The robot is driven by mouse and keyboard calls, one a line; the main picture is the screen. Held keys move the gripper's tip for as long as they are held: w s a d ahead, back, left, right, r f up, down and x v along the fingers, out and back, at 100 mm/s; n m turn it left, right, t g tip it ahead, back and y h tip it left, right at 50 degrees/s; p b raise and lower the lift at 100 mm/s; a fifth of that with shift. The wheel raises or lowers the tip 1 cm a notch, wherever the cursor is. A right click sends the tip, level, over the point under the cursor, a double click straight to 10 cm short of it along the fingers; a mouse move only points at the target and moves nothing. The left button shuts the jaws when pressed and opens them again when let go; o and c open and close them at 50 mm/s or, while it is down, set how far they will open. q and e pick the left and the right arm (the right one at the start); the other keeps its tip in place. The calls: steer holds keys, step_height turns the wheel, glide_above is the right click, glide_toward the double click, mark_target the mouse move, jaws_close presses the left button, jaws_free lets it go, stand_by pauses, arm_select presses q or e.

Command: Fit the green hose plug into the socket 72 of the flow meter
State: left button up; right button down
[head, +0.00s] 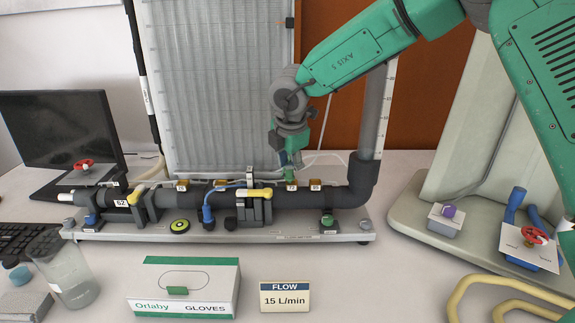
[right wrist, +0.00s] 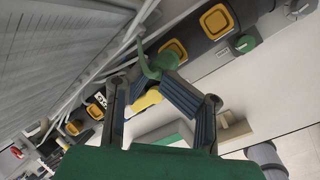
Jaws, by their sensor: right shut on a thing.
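The flow meter is a dark grey pipe assembly (head: 345,196) on a light base. My right gripper (head: 291,163) is above the pipe, right of its middle, pointing down. It is shut on the green hose plug (head: 291,176), which also shows between the fingertips in the right wrist view (right wrist: 166,58). The plug is just above the small label 72 (head: 291,187). The socket there is hidden by the plug and fingers; I cannot tell whether the plug touches it or is inside. My left gripper is out of view.
Orange-topped squares (head: 315,185) sit along the pipe on both sides of the plug. A blue plug (head: 207,215) and a yellow-handled valve (head: 254,194) are to the left. A glove box (head: 184,289) and a flow sign (head: 285,298) stand in front. A ribbed panel (head: 215,90) rises behind.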

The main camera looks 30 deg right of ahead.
steer(key=shift+s+f, duration=0.3)
steer(key=shift+f, duration=0.25)
steer(key=shift+w+d+f+p, duration=0.1)
steer(key=shift+d+f+p, duration=0.15)
steer(key=shift+d+p, duration=0.05)
steer(key=c, duration=1)
jaws_free()
steer(key=shift+w+d, duration=0.15)
steer(key=shift+d, duration=0.05)
steer(key=shift+r, duration=0.1)
steer(key=v, duration=1.1)
steer(key=shift+d+r, duration=0.2)
steer(key=shift+r, duration=0.25)
steer(key=shift+f, duration=0.1)
